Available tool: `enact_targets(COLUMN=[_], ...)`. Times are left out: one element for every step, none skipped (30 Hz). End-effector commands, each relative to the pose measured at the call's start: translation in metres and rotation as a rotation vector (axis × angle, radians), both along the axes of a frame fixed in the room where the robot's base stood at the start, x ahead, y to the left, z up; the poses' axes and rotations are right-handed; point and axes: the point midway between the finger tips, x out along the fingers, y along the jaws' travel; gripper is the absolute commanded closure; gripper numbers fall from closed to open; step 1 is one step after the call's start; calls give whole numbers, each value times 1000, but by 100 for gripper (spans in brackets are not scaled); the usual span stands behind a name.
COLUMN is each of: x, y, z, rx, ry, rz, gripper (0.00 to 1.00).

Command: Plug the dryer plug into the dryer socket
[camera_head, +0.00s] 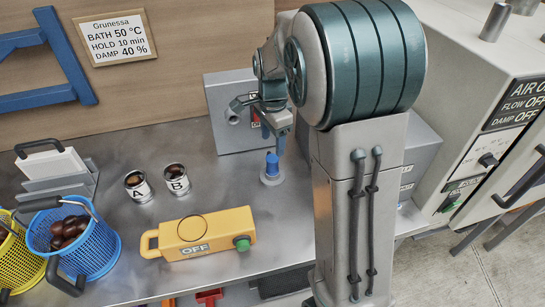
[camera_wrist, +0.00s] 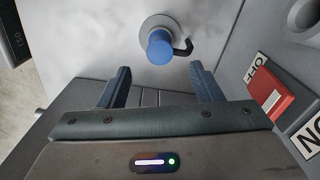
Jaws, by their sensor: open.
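A blue plug-like piece (camera_head: 272,163) stands upright on a round grey base on the metal bench. In the wrist view the blue piece (camera_wrist: 159,47) is ahead of the finger gap, with a black hook-shaped part beside it. My gripper (camera_head: 275,141) hangs above and close to the piece, its blue fingers open and empty. The fingers also show in the wrist view (camera_wrist: 160,80), apart from the blue piece. A grey box (camera_head: 218,98) stands behind; my wrist partly hides its front. The dryer-like machine (camera_head: 470,90) marked AIR OFF is at right. I cannot clearly make out its socket.
A red switch (camera_wrist: 270,94) sits on a grey face close to the right finger. A yellow OFF unit (camera_head: 222,228), cups A (camera_head: 138,188) and B (camera_head: 176,181), and a blue basket (camera_head: 100,255) stand left. My arm blocks the bench's right part.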

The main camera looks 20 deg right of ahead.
Motion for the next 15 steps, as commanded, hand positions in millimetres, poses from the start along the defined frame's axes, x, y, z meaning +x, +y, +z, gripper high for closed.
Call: enact_targets(x=[-1, -1, -1, -1, -1, -1, -1, -1, -1, -1, -1, -1, -1, -1, -1], y=[0, 0, 0, 0, 0, 0, 0, 0, 0, 0, 0, 0, 0, 0, 0], z=[-13, -18, -26, -32, -38, -45, -51, -56, -62, -66, -70, -74, -78, -80, -83], rx=[-1, 0, 0, 0, 1, 0, 1, 0, 0, 0, 0, 0, 0, 0, 0], ry=[6, 5, 5, 4, 5, 4, 4, 4, 4, 2, 2, 3, 2, 2, 2], rz=[0, 0, 0, 0, 0, 0, 0, 0, 0, 0, 1, 1, 2, 2, 2], gripper=[41, 41, 41, 41, 41, 41, 41, 41, 41, 41, 41, 41, 41, 41, 41])
